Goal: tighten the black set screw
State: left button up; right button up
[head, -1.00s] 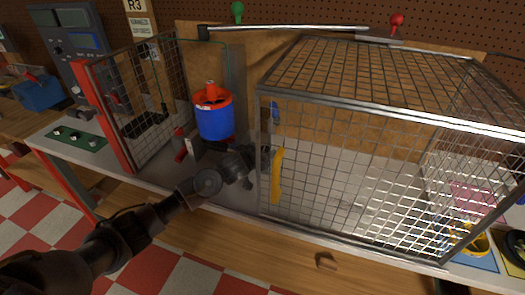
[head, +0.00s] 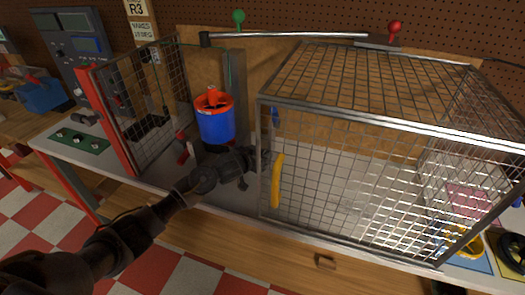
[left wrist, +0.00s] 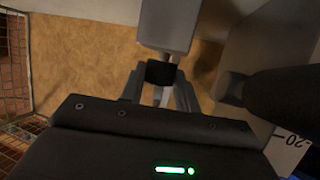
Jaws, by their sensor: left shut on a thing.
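The piece sits against the lower end of a grey block (left wrist: 166,25). In the head view my own gripper and arm hide the screw. My right gripper is not in view.
A mesh cage (head: 380,125) with a yellow handle (head: 277,180) stands close right of the gripper. A red-framed mesh door (head: 107,120) stands open at the left. A large dark rounded body (left wrist: 285,95) is close at right in the wrist view.

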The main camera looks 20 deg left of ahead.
pick_arm(q)
jog(key=o, duration=1)
jog(key=shift+c, duration=0.2)
jog(key=b+v, duration=0.1)
jog(key=v, duration=0.9)
jog(key=shift+s, duration=0.35)
jog(key=shift+a, duration=0.1)
